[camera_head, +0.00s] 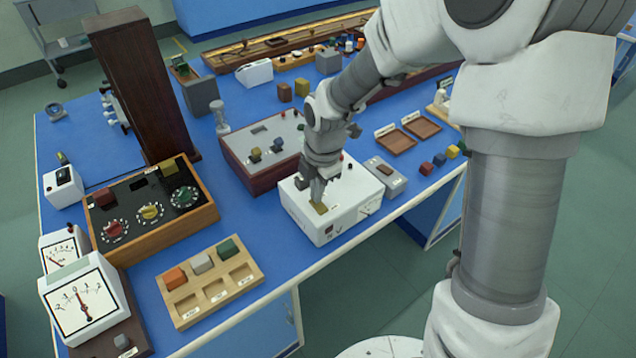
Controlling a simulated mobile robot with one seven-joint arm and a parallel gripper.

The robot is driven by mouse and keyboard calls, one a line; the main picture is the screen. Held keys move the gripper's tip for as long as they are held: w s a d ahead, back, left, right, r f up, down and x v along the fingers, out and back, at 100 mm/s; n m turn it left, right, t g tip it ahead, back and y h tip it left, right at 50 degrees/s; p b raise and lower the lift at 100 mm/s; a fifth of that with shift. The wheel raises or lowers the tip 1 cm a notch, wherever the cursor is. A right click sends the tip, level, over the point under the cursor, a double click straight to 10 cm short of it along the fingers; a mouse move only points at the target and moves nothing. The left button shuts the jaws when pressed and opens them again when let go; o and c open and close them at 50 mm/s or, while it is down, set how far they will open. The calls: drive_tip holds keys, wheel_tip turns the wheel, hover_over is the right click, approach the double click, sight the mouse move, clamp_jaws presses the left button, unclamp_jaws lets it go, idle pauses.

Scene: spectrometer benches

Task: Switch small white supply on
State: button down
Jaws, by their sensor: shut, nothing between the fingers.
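The small white supply (342,218) is a white box near the front edge of the blue bench, right of the middle. My gripper (318,202) points down over its top, with the fingers shut and nothing between them. A small yellowish patch (320,208) shows on the supply's top beside the fingertips. I cannot tell whether the fingertips touch the top. Dark marks or sockets show on the supply's front face. The switch itself is not clearly seen, and my gripper and wrist cover part of the top.
A grey-topped wooden box (262,137) stands behind the supply. A small grey box (388,179) is close on its right. A wooden tray with coloured blocks (213,313) and a dial box (203,229) lie to the left. Blue bench surface (288,243) is bare left of the supply.

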drive_tip(key=shift+a+f, duration=0.1)
drive_tip(key=shift+f, duration=0.05)
idle(0.3)
drive_tip(key=shift+f+g+p, duration=0.2)
drive_tip(key=shift+g+p, duration=0.1)
drive_tip(key=shift+s+d+r+p, duration=0.15)
drive_tip(key=shift+s+d+p, duration=0.2)
drive_tip(key=shift+s+d, duration=0.2)
drive_tip(key=shift+a+r, duration=0.1)
